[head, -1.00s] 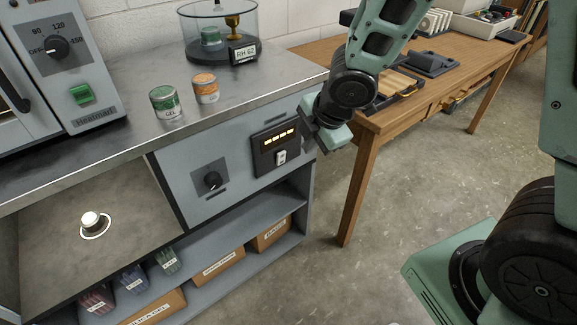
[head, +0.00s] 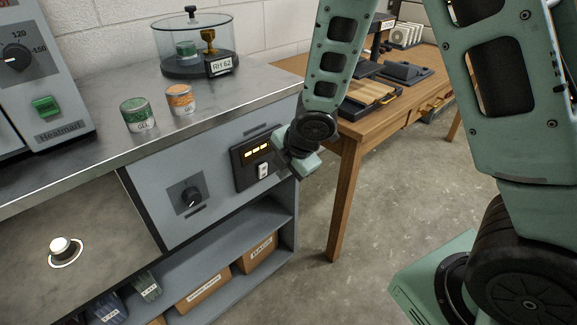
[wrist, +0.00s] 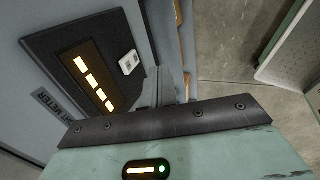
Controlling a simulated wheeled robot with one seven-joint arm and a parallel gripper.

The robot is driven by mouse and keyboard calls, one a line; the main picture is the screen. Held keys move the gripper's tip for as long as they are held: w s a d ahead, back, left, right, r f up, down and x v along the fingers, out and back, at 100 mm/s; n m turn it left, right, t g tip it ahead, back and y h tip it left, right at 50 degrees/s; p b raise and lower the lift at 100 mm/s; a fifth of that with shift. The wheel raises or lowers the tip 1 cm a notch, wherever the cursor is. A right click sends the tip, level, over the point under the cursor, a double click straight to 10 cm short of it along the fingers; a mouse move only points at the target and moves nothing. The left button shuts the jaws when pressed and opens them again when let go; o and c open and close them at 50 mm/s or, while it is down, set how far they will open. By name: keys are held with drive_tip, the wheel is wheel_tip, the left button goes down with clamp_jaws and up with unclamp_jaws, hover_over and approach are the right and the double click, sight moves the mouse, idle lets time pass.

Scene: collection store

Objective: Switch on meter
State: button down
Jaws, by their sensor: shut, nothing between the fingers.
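The meter (head: 257,160) is a dark panel on the grey bench front, with lit yellow bars and a white switch (head: 262,171) below them. In the wrist view the meter (wrist: 88,68) is at upper left, with its label partly readable as "HT METER". The white switch (wrist: 128,62) shows there beside the lit bars; which way it is set I cannot tell. My gripper (head: 291,156) is shut and empty, just right of the meter at about its height. In the wrist view the fingers (wrist: 172,86) are beside the panel's edge; contact is not clear.
A black dial (head: 191,197) sits left of the meter. Green and orange cans (head: 138,114) and a glass jar (head: 193,45) stand on the bench top. A wooden table (head: 345,190) is close behind my gripper.

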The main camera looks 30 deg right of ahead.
sight(264, 170)
drive_tip(key=shift+w+a+f+p, duration=0.25)
drive_tip(key=shift+w+f, duration=0.1)
drive_tip(key=shift+w, duration=0.45)
drive_tip(key=shift+w+a+f+p, duration=0.15)
drive_tip(key=shift+w+a+f, duration=0.15)
drive_tip(key=shift+w, duration=0.55)
drive_tip(key=shift+w+a+f+p, duration=0.2)
drive_tip(key=shift+w+f, duration=0.15)
drive_tip(key=shift+w, duration=0.45)
drive_tip(key=shift+w+a+r, duration=0.15)
drive_tip(key=shift+w, duration=0.3)
drive_tip(key=shift+r+p, duration=0.2)
drive_tip(key=shift+p, duration=0.2)
